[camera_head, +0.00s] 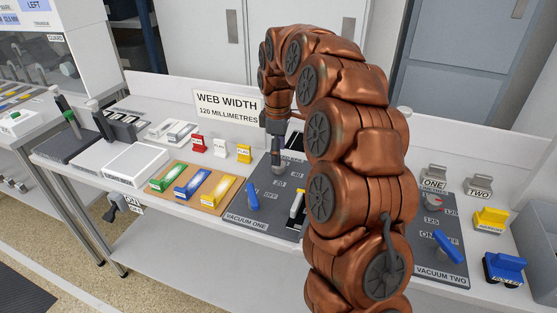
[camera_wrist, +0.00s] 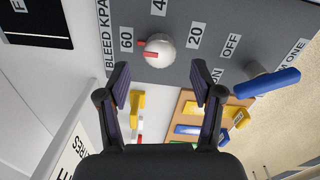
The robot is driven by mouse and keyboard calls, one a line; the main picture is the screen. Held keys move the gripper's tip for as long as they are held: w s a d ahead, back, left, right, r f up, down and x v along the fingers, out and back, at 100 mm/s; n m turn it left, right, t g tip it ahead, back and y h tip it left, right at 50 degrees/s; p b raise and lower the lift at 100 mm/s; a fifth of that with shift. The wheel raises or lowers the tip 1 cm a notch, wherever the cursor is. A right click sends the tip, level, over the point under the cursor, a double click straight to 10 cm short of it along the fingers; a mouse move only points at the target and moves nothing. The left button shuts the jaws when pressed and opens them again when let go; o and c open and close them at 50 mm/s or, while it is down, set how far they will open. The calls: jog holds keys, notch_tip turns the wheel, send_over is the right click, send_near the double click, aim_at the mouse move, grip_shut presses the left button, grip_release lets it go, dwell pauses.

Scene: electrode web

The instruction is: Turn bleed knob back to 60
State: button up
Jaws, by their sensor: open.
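The bleed knob (camera_wrist: 162,48) is a round white knob on the grey Vacuum One panel (camera_wrist: 210,12), with a red line on its face. The line points left in the wrist view, roughly toward the 60 label (camera_wrist: 126,40); a small red mark shows at the knob's left edge. The 20 and OFF labels lie to its right. My gripper (camera_wrist: 160,82) is open, its fingers apart and empty, with the knob just beyond and between the fingertip lines. In the head view my gripper (camera_head: 277,160) points down over the panel (camera_head: 272,222); the knob is not clearly visible there.
A blue lever (camera_head: 252,196) stands near OFF on the same panel, close to my gripper's right finger in the wrist view. A tan board (camera_head: 172,202) with coloured blocks lies left. The Vacuum Two panel (camera_head: 454,262) is right, partly behind my arm.

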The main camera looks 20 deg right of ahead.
notch_tip(320, 180, up, 8)
jog(key=shift+s, duration=0.15)
jog(key=shift+a+f, duration=0.1)
dwell(0.5)
jog(key=s+a+r+m+p, duration=0.25)
jog(key=s+a, duration=0.35)
jog(key=s, duration=0.3)
jog(key=s+a+f+m+p, duration=0.1)
jog(key=s+a+m, duration=0.1)
jog(key=s, duration=0.8)
jog(key=s+a+f+m+g+p, duration=0.1)
jog(key=s+f+m, duration=0.1)
jog(key=s, duration=0.8)
jog(key=s+a+f+m+g+p, duration=0.1)
jog(key=s+m, duration=0.3)
jog(key=s, duration=0.6)
jog(key=shift+s+a+f+p, duration=0.15)
jog(key=shift+a+f+p, duration=0.45)
jog(key=shift+a, duration=0.2)
jog(key=shift+m, duration=0.25)
